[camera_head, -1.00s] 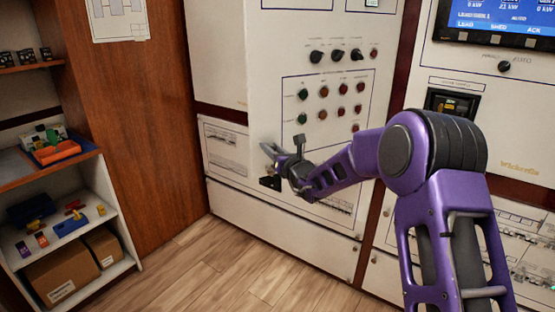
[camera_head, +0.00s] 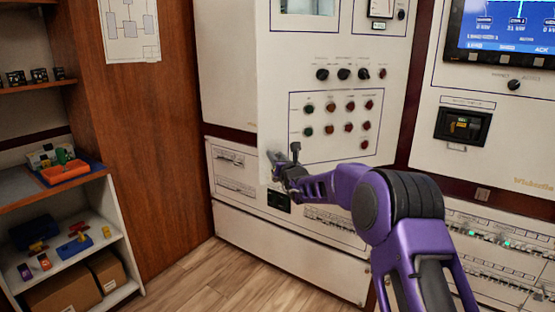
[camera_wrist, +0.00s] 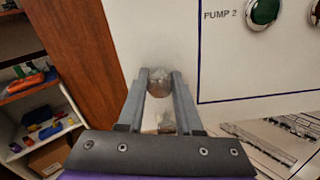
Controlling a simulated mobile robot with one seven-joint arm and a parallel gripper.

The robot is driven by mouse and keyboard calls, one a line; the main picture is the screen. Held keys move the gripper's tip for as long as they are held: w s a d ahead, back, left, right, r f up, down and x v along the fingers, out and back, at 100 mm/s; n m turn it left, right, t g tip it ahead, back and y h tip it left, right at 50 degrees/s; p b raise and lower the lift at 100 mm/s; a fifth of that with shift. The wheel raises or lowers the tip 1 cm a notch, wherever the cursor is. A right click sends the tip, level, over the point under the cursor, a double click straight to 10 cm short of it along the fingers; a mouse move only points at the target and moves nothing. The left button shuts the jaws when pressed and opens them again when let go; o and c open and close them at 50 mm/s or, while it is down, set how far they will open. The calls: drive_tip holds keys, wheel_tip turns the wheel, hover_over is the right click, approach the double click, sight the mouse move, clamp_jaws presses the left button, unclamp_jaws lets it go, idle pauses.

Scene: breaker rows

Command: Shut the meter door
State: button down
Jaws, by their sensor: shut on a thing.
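The meter door (camera_head: 272,100) is the pale panel with rows of buttons and selector knobs. Its left edge overlaps the cabinet front behind it and looks slightly proud of it; how far it stands open is hard to tell. My gripper (camera_head: 279,166) is at the door's lower left corner. In the wrist view my gripper (camera_wrist: 160,80) has its two grey fingers on either side of a round metallic knob (camera_wrist: 160,85) on the door face, shut on it. The fingers partly hide the knob. The door's hinge is not visible.
A wooden side wall (camera_head: 145,150) and shelves with bins and boxes (camera_head: 70,245) stand at the left. A lower breaker row (camera_head: 232,170) lies behind and below the door. A screen panel (camera_head: 510,30) is at the right. Wood floor is clear in front.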

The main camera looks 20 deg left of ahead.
drive_tip(key=c, duration=0.6)
unclamp_jaws()
drive_tip(key=b+v, duration=0.1)
drive_tip(key=v, duration=1.6)
drive_tip(key=shift+s+d, duration=0.1)
drive_tip(key=shift+s, duration=0.1)
